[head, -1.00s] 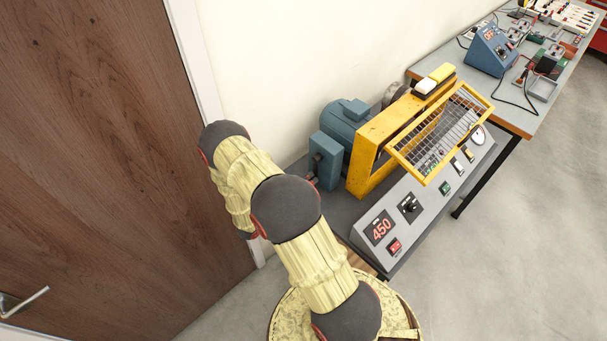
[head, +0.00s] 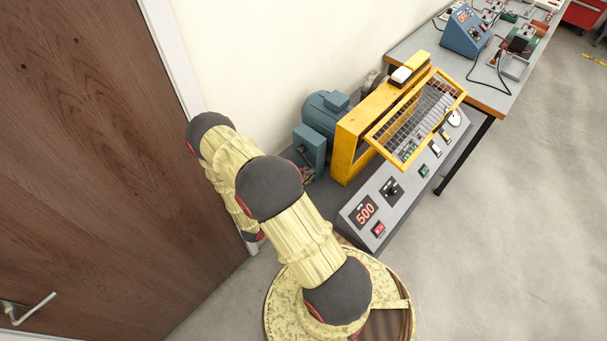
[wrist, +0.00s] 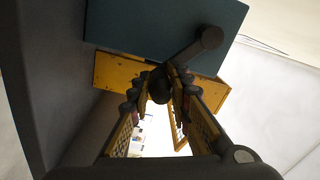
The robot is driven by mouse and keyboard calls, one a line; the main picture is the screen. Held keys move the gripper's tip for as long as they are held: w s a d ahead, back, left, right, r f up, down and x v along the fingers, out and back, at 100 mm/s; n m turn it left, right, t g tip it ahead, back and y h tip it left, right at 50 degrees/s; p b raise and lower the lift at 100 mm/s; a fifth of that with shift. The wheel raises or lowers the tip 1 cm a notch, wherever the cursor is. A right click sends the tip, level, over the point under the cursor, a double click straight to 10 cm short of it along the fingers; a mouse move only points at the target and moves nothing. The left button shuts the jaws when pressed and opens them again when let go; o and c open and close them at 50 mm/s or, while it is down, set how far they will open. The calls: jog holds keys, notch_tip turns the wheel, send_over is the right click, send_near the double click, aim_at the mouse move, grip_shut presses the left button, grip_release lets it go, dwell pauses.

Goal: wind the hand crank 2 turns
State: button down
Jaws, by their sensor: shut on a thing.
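The hand crank shows in the wrist view as a grey arm (wrist: 191,53) with a round hub at its upper right end. It stands in front of the teal housing (wrist: 165,30). At its lower end is a dark round knob (wrist: 160,86). My gripper (wrist: 168,78) is shut on this knob, one finger on each side. In the head view the teal housing (head: 310,148) sits at the left end of the yellow-framed machine (head: 352,142). My arm hides most of the crank and the gripper there.
A sloped control panel (head: 365,192) reads 500 in red. A grey workbench (head: 410,42) with instruments stands behind to the right. A wooden door (head: 85,150) is close on the left. The floor at the right is clear.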

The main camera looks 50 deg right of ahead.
jog(key=shift+s+r+p, duration=0.25)
jog(key=shift+r+p, duration=0.05)
jog(key=shift+r, duration=0.25)
jog(key=c, duration=1.6)
grip_release()
jog(key=shift+c, duration=0.2)
jog(key=shift+a+f, duration=0.1)
jog(key=w+a, duration=0.1)
jog(key=a, duration=1)
jog(key=shift+a+f, duration=0.3)
jog(key=shift+a, duration=0.1)
